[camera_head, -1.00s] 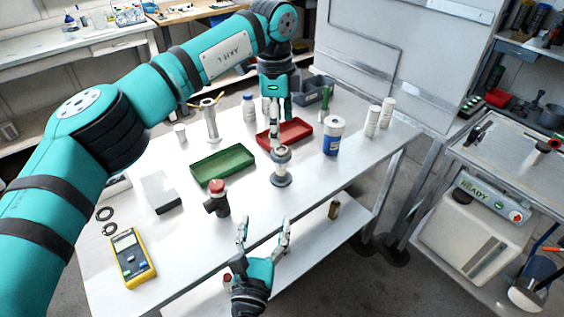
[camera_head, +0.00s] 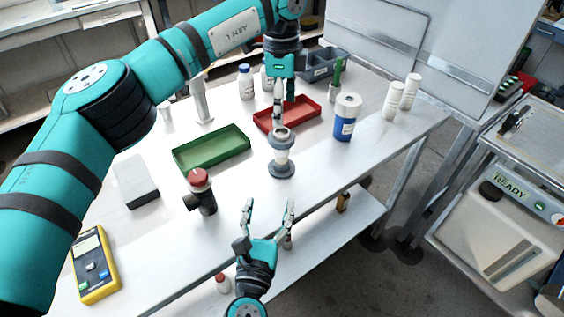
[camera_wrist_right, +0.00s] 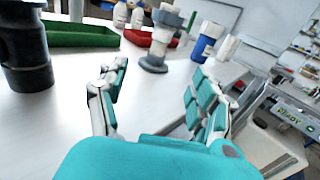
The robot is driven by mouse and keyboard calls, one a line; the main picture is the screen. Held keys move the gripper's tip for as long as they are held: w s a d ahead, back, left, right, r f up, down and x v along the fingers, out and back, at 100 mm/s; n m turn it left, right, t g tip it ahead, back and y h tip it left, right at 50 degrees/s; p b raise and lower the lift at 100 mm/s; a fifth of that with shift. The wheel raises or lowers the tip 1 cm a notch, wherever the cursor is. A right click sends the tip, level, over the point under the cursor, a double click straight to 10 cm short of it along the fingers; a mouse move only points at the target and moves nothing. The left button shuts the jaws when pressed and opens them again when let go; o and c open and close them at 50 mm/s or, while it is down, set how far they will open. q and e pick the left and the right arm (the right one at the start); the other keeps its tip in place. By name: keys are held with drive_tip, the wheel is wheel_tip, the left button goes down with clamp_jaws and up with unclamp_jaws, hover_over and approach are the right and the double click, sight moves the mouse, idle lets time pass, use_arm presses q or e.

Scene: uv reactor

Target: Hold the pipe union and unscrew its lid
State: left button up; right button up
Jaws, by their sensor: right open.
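The pipe union (camera_head: 282,157), a grey and white upright piece with a wide grey base flange and a grey upper ring, its lid (camera_head: 281,135), stands on the table. It also shows ahead in the right wrist view (camera_wrist_right: 159,45). My left gripper (camera_head: 279,108) points down from above, its fingertips at the top of the union; whether they grip the lid is unclear. My right gripper (camera_head: 270,205) is open and empty near the table's front edge, apart from the union, which shows beyond its spread fingers (camera_wrist_right: 152,82).
A black pipe fitting with a red cap (camera_head: 201,192) stands left of my right gripper. Green (camera_head: 212,149) and red (camera_head: 302,120) trays lie behind. A blue-white bottle (camera_head: 345,120) stands right of the union. A yellow meter (camera_head: 94,268) lies at front left.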

sight(281, 158)
drive_tip(key=w+d, duration=0.1)
drive_tip(key=w, duration=1)
drive_tip(key=w+d, duration=0.1)
drive_tip(key=w, duration=0.4)
drive_tip(key=shift+w+d+r, duration=0.15)
drive_tip(key=shift+w+d, duration=0.2)
drive_tip(key=shift+w, duration=0.05)
clamp_jaws()
